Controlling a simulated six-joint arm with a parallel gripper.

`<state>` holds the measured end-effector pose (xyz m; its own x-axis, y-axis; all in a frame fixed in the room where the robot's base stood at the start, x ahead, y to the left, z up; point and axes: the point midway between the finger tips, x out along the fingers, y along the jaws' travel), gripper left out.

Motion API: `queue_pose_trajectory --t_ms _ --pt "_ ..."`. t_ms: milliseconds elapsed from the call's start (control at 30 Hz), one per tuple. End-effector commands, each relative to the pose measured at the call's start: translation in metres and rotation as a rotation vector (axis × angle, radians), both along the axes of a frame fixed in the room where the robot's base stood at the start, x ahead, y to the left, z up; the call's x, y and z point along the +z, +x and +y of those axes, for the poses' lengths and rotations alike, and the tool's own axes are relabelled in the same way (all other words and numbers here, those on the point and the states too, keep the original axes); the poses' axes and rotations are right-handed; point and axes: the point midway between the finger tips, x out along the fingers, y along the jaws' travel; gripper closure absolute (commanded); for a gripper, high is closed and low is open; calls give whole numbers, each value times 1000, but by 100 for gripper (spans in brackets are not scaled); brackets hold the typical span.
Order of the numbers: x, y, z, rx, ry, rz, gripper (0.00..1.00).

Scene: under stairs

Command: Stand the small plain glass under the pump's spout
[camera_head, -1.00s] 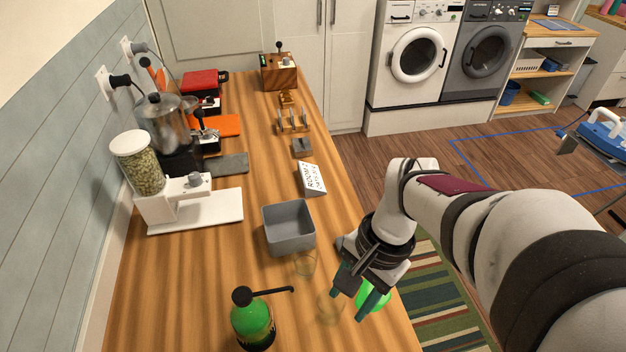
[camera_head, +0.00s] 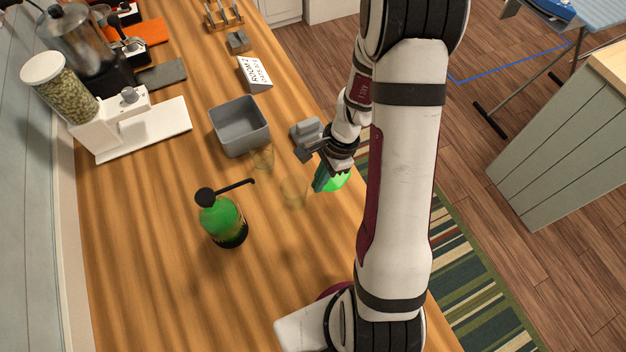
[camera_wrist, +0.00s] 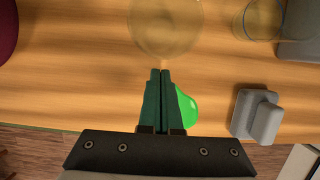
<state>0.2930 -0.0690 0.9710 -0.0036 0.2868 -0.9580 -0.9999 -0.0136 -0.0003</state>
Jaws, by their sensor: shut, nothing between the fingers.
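The pump bottle (camera_head: 224,222), green with a black pump head, stands on the wooden counter; its spout (camera_head: 238,186) points right. Two clear glasses stand to its right. The narrower-looking one (camera_head: 262,157) is beside the grey bin and shows at the wrist view's upper right (camera_wrist: 258,18). Neither is under the spout. My gripper (camera_head: 320,184) is shut and empty, right of the wider glass; its fingertips (camera_wrist: 160,72) point towards that glass.
A bright green item (camera_head: 338,181) lies beside my fingers, partly hidden by them, near the counter edge; it shows in the wrist view (camera_wrist: 187,108). A grey block (camera_wrist: 257,116) is close by. The grey bin (camera_head: 240,126) and a white dispenser (camera_head: 141,128) stand farther back.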

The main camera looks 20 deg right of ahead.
Motion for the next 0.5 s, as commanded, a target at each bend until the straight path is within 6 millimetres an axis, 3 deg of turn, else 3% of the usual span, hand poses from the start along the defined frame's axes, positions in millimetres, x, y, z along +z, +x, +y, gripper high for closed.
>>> queue_pose_trajectory --t_ms 167,500 --pt "0 0 13 0 0 1 100" --pt "0 0 16 0 0 0 100"
